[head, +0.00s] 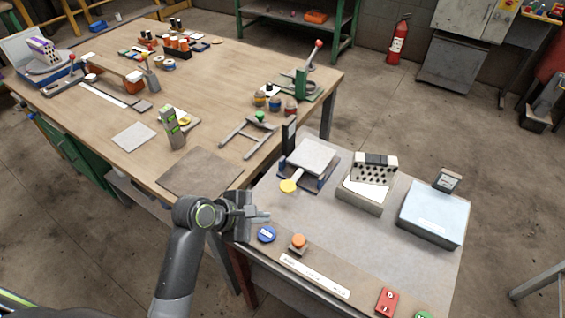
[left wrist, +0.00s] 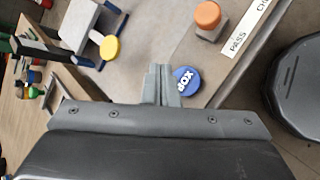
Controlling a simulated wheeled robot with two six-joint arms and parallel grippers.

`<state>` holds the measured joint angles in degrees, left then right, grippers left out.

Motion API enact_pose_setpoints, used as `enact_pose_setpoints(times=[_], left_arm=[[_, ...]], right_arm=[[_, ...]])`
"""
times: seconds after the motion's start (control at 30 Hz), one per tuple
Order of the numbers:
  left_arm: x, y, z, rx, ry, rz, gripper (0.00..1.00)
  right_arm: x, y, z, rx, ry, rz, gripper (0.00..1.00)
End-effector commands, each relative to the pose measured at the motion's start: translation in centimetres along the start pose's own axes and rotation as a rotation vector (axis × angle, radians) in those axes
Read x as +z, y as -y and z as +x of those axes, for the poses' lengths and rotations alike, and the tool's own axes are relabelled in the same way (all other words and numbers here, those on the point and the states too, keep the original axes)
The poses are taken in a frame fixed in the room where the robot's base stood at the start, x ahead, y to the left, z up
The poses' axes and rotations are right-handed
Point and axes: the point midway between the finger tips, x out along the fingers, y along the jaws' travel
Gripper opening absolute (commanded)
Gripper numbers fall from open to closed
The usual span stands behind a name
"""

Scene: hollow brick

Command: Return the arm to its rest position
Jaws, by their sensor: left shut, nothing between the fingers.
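My left arm comes in from the bottom left in the head view. Its gripper (head: 262,215) is over the left front edge of the grey side table (head: 330,215), beside a round blue disc (head: 266,235). In the left wrist view the left gripper's fingers (left wrist: 162,85) are together with nothing between them. The blue disc (left wrist: 186,80) with white lettering lies just right of the fingertips, seemingly below them. My right gripper is not in view.
An orange knob block (head: 298,243), a white strip (head: 314,276), a scale with a yellow disc (head: 289,186), a perforated block (head: 370,180) and a pale blue box (head: 433,213) stand on the side table. The wooden workbench (head: 215,95) stands behind, left.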

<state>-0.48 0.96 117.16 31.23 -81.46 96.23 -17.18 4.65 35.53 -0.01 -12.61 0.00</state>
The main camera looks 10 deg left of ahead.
Motion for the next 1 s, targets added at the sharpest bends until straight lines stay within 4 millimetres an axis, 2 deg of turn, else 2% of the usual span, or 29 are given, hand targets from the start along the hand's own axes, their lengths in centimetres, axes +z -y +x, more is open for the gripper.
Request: enact_pose_setpoints(times=[0.23, 0.37, 0.7, 1.0], left_arm=[[-0.5, 0.6, -0.3, -0.005, -0.020, 0.041, 0.00], [-2.3, 2.7, -1.5, -0.030, -0.089, 0.199, 0.00], [-8.2, 10.6, -7.8, -0.264, -0.319, 0.865, 0.00], [-11.0, 15.7, -13.9, -0.556, -0.387, 1.344, 0.00]], right_arm=[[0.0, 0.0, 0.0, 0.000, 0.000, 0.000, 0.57], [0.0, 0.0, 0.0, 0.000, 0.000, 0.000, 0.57], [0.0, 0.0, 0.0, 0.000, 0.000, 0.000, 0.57], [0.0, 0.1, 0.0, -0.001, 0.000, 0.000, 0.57]])
